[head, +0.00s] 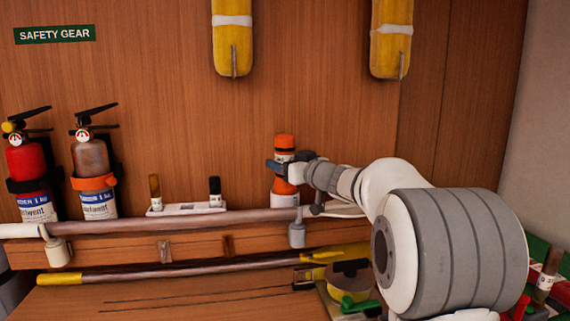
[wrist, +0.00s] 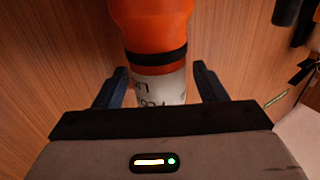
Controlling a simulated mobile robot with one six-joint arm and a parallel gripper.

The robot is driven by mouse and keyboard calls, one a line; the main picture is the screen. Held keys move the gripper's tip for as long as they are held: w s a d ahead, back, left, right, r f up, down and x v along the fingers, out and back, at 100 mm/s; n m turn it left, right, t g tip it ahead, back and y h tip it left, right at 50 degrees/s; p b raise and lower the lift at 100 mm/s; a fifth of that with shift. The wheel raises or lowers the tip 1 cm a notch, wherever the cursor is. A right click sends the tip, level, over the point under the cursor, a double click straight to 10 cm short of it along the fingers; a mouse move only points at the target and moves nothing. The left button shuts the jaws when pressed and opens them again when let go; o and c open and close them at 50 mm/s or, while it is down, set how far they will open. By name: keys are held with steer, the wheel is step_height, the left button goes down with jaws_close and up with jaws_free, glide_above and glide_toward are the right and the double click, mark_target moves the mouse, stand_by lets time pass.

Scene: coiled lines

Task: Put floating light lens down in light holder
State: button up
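The floating light (head: 285,142) stands upright at the wall ledge, with an orange top, a dark band and a white lettered label. Its orange lower part meets a white cup-like light holder (head: 284,201). In the wrist view, the light (wrist: 152,32) rises between the two fingers of my gripper (wrist: 161,84). A small gap shows on the right finger's side, and the left finger is close beside the label. The gripper looks open around the light. In the head view, my gripper (head: 278,166) reaches in from the right at label height. The holder is out of the wrist view.
Two fire extinguishers (head: 28,165) (head: 93,160) stand at the left. A white rack (head: 187,208) with two small upright items is left of the light. A rail (head: 170,221) and a yellow-ended pole (head: 180,271) run below. Yellow gear (head: 232,40) hangs above.

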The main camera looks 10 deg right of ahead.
steer(key=shift+o, duration=0.5)
steer(key=shift+f, duration=0.15)
steer(key=shift+s, duration=0.1)
steer(key=shift+s+d, duration=0.25)
steer(key=b+v, duration=0.2)
steer(key=v, duration=0.5)
steer(key=shift+a, duration=0.1)
steer(key=shift+s, duration=0.1)
